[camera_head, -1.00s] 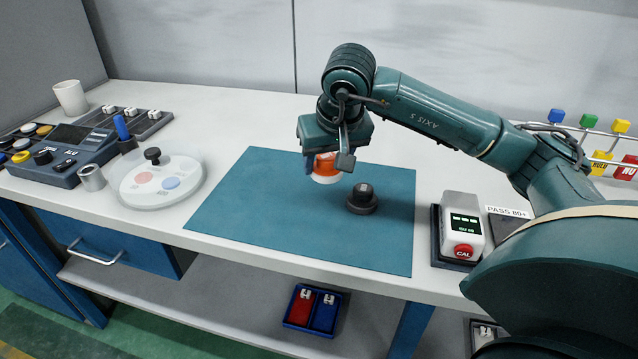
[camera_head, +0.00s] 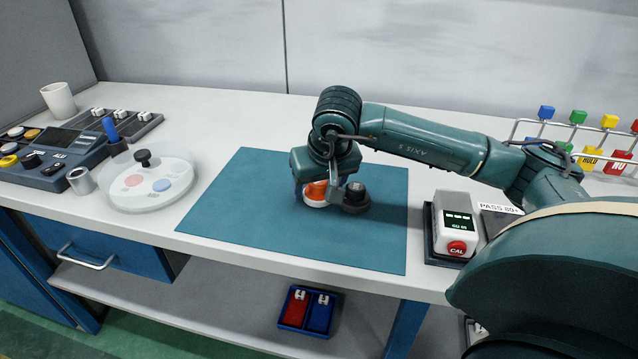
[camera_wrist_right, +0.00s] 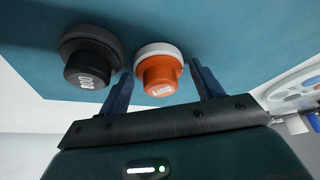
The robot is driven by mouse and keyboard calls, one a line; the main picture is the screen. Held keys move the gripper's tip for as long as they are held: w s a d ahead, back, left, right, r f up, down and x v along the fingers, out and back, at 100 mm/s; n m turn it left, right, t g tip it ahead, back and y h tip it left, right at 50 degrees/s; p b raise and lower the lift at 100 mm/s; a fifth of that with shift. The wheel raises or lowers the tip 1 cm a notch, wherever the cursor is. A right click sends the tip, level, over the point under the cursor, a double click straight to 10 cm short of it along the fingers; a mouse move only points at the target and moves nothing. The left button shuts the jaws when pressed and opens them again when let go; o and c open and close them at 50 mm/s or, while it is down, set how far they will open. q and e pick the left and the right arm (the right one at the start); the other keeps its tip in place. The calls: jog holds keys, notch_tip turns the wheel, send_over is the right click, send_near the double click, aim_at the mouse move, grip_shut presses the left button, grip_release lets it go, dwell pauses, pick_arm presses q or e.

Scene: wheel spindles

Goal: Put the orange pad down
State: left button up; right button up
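The orange pad (camera_head: 316,191), with a white rim, sits on the teal mat (camera_head: 260,225). In the right wrist view the orange pad (camera_wrist_right: 158,74) has a label that seems to read BUFF. My right gripper (camera_head: 322,196) is low at the pad. Its fingers (camera_wrist_right: 163,84) stand on either side of the pad's knob, with a visible gap at each side, so it is open. My left gripper is in neither view.
A black pad (camera_head: 356,197) marked 800 stands close beside the orange pad, right of it in the head view. A grey box with a red CAL button (camera_head: 457,247) is right of the mat. A round white tray (camera_head: 150,196) is left. The mat's front is clear.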

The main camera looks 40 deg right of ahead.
jog(key=shift+o, duration=0.8)
jog(key=shift+r, duration=0.1)
jog(key=shift+r, duration=0.2)
jog(key=v, duration=1.1)
jog(key=shift+r+p, duration=0.35)
jog(key=shift+p, duration=0.1)
jog(key=shift+s+a, duration=0.15)
jog(key=shift+s, duration=0.05)
